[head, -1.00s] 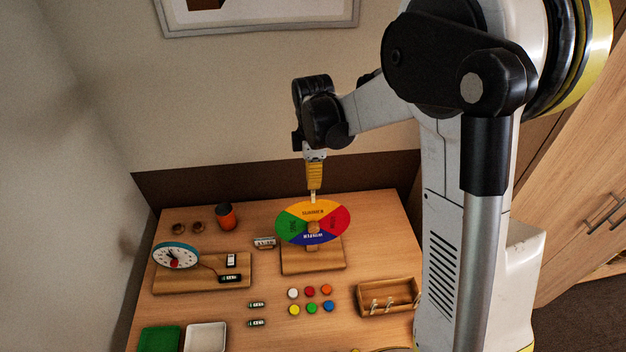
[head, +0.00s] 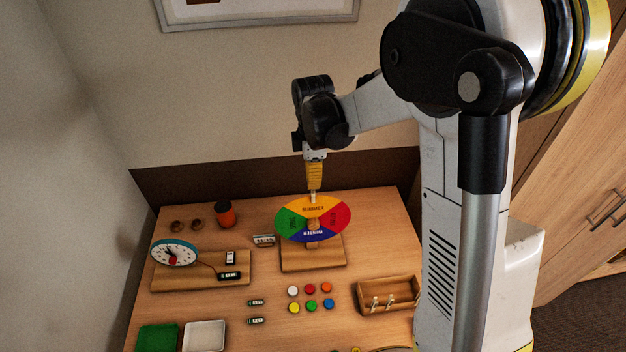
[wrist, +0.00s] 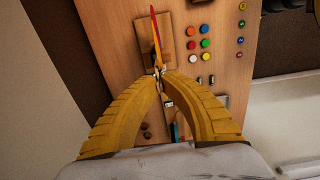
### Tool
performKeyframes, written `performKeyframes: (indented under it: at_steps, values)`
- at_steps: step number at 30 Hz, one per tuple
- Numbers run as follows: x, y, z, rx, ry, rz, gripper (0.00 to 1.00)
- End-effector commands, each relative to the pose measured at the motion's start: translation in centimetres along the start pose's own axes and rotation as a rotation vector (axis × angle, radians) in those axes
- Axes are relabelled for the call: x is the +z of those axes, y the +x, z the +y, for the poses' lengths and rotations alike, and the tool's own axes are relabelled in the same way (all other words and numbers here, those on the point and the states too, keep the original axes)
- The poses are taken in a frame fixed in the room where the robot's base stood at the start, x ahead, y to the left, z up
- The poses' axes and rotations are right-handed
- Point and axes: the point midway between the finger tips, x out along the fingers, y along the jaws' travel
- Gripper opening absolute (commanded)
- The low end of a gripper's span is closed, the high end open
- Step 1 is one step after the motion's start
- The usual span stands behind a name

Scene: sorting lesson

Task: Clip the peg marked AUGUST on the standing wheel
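The standing wheel (head: 335,220) has yellow, red, blue and green sectors and stands upright on a wooden base (head: 300,262). The yellow sector marked SUMMER is at the top. My gripper (head: 313,189) points down over the wheel's top rim, its yellow fingers closed on a small pale peg (head: 313,198). The peg is at the rim of the yellow sector; its marking cannot be read. In the wrist view my gripper (wrist: 160,74) has its fingertips together at the edge-on wheel (wrist: 156,40). Whether the peg grips the rim cannot be told.
A wooden tray (head: 386,308) with a few pegs stands at the right. Coloured discs (head: 310,290) lie in front of the wheel.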

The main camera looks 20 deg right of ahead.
Motion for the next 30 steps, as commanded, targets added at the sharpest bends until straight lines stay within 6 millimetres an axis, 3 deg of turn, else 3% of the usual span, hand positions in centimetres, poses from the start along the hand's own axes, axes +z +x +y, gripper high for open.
performKeyframes:
  at_steps: [3, 6, 15, 19, 30]
  values:
    - [0.0, 0.0, 0.0, 0.000, 0.000, 0.000, 0.00]
    - [0.0, -0.1, 0.0, 0.000, 0.000, 0.000, 0.29]
    - [0.0, -0.1, 0.0, 0.000, 0.000, 0.000, 0.29]
    - [0.0, -1.1, 0.0, 0.000, 0.000, 0.000, 0.29]
    - [0.0, -8.9, 0.0, 0.000, 0.000, 0.000, 0.29]
